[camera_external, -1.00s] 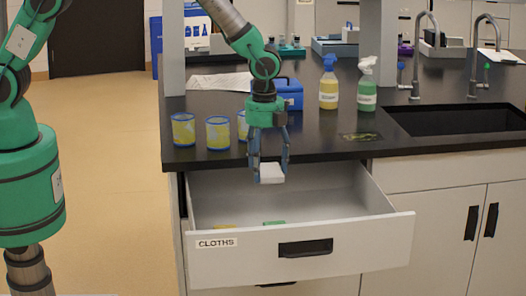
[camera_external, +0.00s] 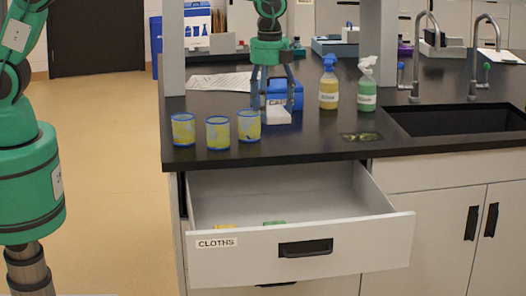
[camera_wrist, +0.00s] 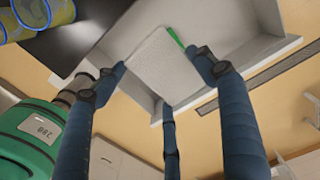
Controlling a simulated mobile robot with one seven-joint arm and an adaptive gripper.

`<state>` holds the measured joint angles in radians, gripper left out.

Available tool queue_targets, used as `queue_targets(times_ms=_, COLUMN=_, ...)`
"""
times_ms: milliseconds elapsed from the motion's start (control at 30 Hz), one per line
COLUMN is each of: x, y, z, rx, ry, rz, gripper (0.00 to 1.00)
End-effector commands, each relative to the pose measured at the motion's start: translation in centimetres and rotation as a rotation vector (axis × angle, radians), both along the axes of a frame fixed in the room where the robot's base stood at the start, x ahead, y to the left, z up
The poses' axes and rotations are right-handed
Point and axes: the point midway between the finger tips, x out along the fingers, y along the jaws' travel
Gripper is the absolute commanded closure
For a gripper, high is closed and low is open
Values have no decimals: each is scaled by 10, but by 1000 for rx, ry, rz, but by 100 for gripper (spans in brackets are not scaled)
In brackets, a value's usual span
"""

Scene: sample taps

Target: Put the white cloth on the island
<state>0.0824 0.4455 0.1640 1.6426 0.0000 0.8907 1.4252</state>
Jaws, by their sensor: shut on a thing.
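The white cloth (camera_external: 278,117) is a small folded pad between the fingertips of my gripper (camera_external: 277,108). In the wrist view the cloth (camera_wrist: 163,65) is pale and squarish, held between dark blue fingers (camera_wrist: 165,80). My gripper is shut on it over the black counter top of the island (camera_external: 300,137), right of the cups and in front of the blue box. I cannot tell whether the cloth touches the top. The open drawer labelled CLOTHS (camera_external: 300,255) is below the counter's front edge.
Several patterned cups, one of them the nearest (camera_external: 249,127), stand left of the cloth. The blue box (camera_external: 287,92) is behind my fingers. Yellow (camera_external: 328,90) and green (camera_external: 367,92) spray bottles stand to the right, before the sink (camera_external: 460,118). Yellow and green cloths (camera_external: 273,223) lie in the drawer.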

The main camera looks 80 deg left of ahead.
Motion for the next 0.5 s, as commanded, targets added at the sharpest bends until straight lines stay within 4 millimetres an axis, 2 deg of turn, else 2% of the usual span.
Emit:
queue_targets(times_ms=267, x=24, y=48, z=5, rx=0, ry=-1, rz=100, gripper=48)
queue_targets(times_ms=367, x=35, y=76, z=7, rx=0, ry=-1, rz=155, gripper=48)
queue_targets(times_ms=500, x=53, y=127, z=8, rx=1, ry=0, rz=254, gripper=48)
